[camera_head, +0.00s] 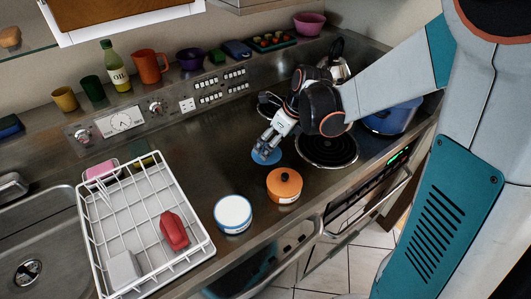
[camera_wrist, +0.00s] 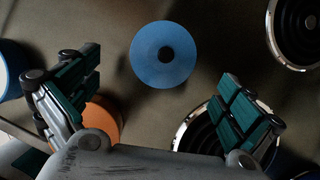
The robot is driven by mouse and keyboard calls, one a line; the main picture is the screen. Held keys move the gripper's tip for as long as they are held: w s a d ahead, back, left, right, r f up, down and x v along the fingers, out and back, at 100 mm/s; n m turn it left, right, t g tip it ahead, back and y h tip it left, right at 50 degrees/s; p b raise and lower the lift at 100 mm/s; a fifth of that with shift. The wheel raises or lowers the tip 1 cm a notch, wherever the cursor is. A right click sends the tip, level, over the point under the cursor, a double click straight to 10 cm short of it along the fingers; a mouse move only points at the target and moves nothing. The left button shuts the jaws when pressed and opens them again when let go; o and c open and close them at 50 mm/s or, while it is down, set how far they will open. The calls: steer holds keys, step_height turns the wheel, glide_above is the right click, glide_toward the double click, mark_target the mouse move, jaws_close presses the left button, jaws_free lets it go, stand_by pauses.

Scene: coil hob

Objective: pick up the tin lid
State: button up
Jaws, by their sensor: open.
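A round blue lid (camera_wrist: 163,74) with a dark knob in its middle lies flat on the steel worktop. It is at the top centre of the wrist view. In the head view the lid (camera_head: 266,157) shows just below my gripper (camera_head: 269,139), which partly covers it. My gripper is open and empty, pointing down over the worktop. In the wrist view its two fingers (camera_wrist: 160,85) are spread wide, and the lid lies beyond the tips, between their lines. The gap in height between tips and lid is hard to judge.
A coil burner (camera_head: 328,150) lies to the right. A white dish rack (camera_head: 95,237) holding a red item (camera_head: 173,231) stands left. A kettle (camera_head: 337,62) stands behind.

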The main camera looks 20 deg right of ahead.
mark_target(275, 156)
steer(key=b+x, duration=0.1)
steer(key=x, duration=0.1)
steer(key=b+x, duration=0.1)
steer(key=x, duration=0.2)
steer(key=shift+w+b, duration=0.3)
steer(key=shift+w, duration=0.15)
steer(key=shift+s+d, duration=0.1)
steer(key=shift+s, duration=0.05)
steer(key=c, duration=1.4)
steer(key=shift+o, duration=0.2)
